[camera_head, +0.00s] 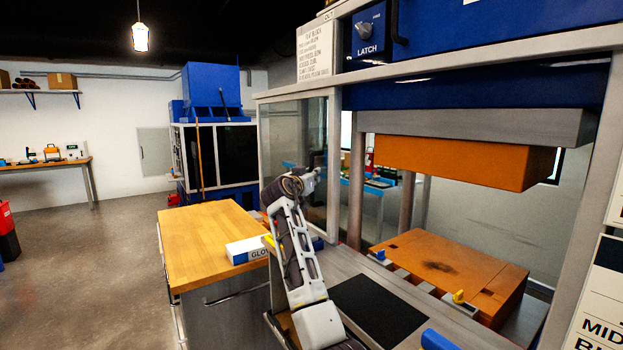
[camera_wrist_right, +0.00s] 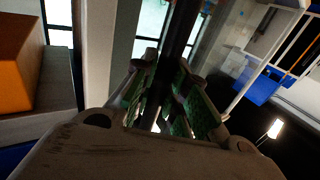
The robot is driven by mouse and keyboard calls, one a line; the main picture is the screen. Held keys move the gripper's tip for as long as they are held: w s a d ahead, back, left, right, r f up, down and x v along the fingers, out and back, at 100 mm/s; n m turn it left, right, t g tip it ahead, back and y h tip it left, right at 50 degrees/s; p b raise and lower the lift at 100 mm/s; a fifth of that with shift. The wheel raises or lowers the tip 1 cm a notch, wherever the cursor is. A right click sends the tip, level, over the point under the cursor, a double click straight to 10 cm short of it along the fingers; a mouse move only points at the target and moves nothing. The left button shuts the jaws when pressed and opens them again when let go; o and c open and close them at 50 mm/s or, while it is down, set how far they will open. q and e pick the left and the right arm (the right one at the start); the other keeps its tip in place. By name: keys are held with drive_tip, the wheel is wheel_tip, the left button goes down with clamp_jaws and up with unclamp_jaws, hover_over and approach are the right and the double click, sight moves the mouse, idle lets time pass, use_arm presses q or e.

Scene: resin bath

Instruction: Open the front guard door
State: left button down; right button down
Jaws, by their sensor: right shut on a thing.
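The front guard door appears to be the clear panel in a grey frame (camera_head: 296,125) at the left of the press opening in the head view. The opening to its right is uncovered, with the orange blocks inside in plain sight. My right gripper (camera_head: 308,181) is up against this panel; its fingers are small and partly hidden there. In the right wrist view, its green-padded fingers (camera_wrist_right: 168,100) are closed around a dark bar (camera_wrist_right: 182,35), which looks like the door's handle. My left gripper is not in view.
An orange upper block (camera_head: 455,160) hangs above an orange lower block (camera_head: 450,265). A dark mat (camera_head: 378,306) lies on the ledge in front. A wooden-topped cabinet (camera_head: 205,240) with a white box (camera_head: 246,250) stands left of my right arm. Open floor lies farther left.

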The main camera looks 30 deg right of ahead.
drive_tip(key=shift+w, duration=0.2)
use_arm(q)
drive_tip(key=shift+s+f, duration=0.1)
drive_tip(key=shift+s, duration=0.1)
use_arm(e)
drive_tip(key=c, duration=1.4)
unclamp_jaws()
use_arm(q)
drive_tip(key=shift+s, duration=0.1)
use_arm(e)
drive_tip(key=shift+s+a, duration=0.1)
drive_tip(key=shift+a, duration=0.05)
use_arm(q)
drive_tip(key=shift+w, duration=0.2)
use_arm(e)
drive_tip(key=shift+v, duration=5.9)
